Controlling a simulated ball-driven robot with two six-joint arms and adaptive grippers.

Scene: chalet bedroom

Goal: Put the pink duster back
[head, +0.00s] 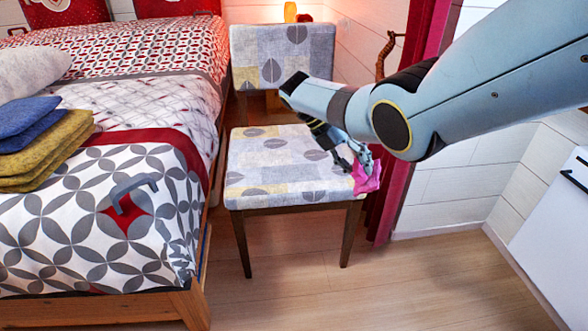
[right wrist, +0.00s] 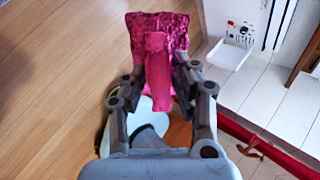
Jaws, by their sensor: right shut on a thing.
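The pink duster (head: 368,178) is a small, bright pink cloth-like thing at the front right edge of the patterned chair's seat. My right gripper (head: 354,160) is shut on it, reaching in from the right. In the right wrist view the duster (right wrist: 157,35) sticks out beyond the fingers, with a pink strip running down between them. That view shows wood floor behind it. I cannot tell whether it touches the seat. My left gripper is not in view.
The chair (head: 265,170) stands beside the bed (head: 75,215). Folded blue (head: 28,117) and yellow (head: 45,155) cloths and a grey-blue hooked thing (head: 128,191) lie on the bed. A red curtain (head: 383,215) hangs behind my arm. A white cabinet (head: 560,225) stands at right. Floor in front is clear.

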